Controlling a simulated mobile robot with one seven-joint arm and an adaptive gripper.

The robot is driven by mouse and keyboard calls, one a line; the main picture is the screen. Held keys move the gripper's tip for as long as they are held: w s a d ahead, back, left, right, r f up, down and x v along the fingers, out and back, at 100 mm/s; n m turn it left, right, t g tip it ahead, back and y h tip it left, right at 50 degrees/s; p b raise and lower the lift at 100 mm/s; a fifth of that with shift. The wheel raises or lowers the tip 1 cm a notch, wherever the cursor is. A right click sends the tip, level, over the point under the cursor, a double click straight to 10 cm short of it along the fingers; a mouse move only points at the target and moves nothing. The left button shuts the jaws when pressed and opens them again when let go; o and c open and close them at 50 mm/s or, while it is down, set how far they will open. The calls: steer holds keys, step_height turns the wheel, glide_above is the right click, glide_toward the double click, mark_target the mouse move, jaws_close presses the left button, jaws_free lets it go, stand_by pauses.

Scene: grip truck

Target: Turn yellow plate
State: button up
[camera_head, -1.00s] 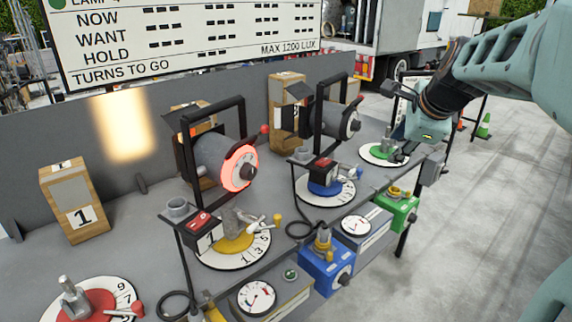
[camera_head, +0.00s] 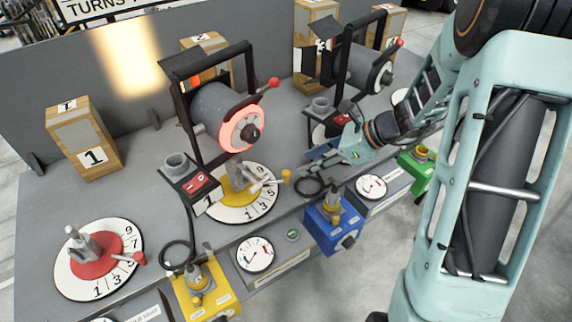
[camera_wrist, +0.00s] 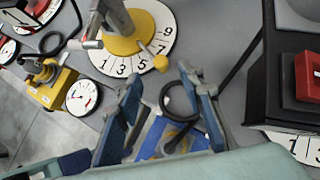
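The yellow plate (camera_head: 233,187) sits on a white numbered dial (camera_head: 262,207) in the middle of the grey bench. A grey clamp post stands on it, and a thin lever with a yellow knob (camera_head: 286,175) reaches out to the right. In the wrist view, the yellow plate (camera_wrist: 122,44) is at the upper left and its knob (camera_wrist: 161,63) is just beyond the fingertips. My gripper (camera_head: 325,152) is right of the dial, apart from the knob. Its two blue fingers (camera_wrist: 160,82) are spread with nothing held between them.
A lamp (camera_head: 228,118) with a glowing red ring stands behind the yellow plate. A red plate (camera_head: 96,256) on its dial is at left. A blue box (camera_head: 335,225) and a yellow box (camera_head: 205,290) line the front edge. A black cable coil (camera_head: 309,187) lies near my gripper.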

mark_target(286, 172)
steer(key=x, duration=1)
steer(key=shift+s, duration=0.15)
jaws_close()
